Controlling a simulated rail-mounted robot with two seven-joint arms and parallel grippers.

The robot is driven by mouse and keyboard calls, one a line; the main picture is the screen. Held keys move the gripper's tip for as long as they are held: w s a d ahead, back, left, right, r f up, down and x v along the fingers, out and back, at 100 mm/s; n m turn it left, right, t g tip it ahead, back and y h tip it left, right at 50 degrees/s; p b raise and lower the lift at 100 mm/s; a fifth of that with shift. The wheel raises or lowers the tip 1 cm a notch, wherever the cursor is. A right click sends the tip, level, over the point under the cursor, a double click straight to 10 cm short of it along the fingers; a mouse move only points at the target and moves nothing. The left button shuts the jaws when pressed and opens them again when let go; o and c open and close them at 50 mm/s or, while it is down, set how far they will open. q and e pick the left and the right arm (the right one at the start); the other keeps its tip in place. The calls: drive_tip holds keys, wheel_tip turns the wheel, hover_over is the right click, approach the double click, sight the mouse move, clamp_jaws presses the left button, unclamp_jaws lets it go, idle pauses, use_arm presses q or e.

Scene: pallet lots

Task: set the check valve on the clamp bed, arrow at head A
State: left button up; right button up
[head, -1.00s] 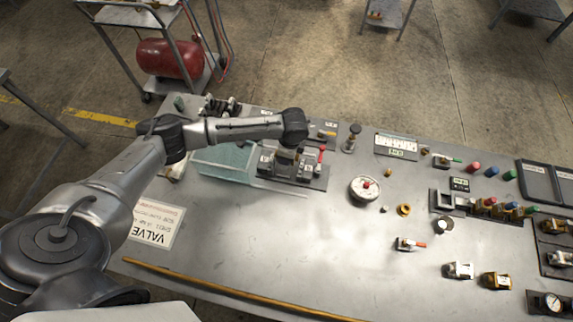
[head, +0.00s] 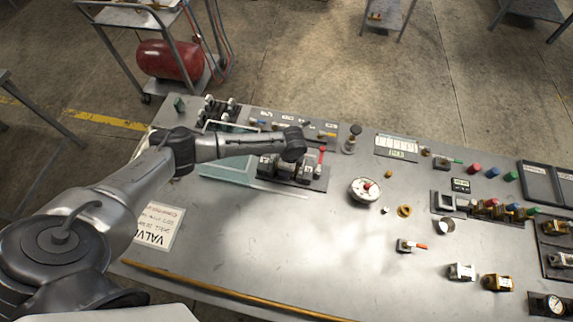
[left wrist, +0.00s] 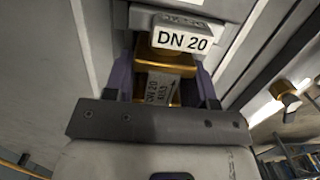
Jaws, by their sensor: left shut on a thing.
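The clamp bed (head: 317,182) is a dark fixture with grey blocks and a red-knobbed lever (head: 322,152) in the head view. My left gripper points down over it; in the left wrist view its fingers (left wrist: 162,85) are shut on the check valve (left wrist: 160,88). The valve has a grey body with a printed arrow and "DN 20" and a brass end. A block with a white "DN 20" plate (left wrist: 183,38) stands just beyond it. In the head view my wrist hides the valve. I cannot tell whether it touches the bed. My right gripper is not in view.
A pale glass-like tray (head: 228,168) lies left of the clamp bed. A rack of valves (head: 217,112) is behind my forearm. The table's front middle is clear.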

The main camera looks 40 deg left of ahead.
use_arm(q)
drive_tip(key=shift+f, duration=0.15)
drive_tip(key=o, duration=1.2)
drive_tip(key=shift+c, duration=0.2)
wheel_tip(320, 180, up, 12)
drive_tip(key=d, duration=0.1)
drive_tip(key=s+d+f+n+t+h, duration=0.2)
drive_tip(key=s+d+f+h, duration=0.15)
drive_tip(key=s+d, duration=1.1)
drive_tip(key=s+a+r+n+t+y, duration=0.1)
drive_tip(key=s+a+n, duration=0.2)
drive_tip(key=s, duration=0.3)
drive_tip(key=s+a+r+n+t+y, duration=0.1)
drive_tip(key=s+a+r+n, duration=0.1)
drive_tip(key=s+n, duration=0.3)
drive_tip(key=shift+s+a, duration=0.8)
drive_tip(key=shift+s, duration=0.2)
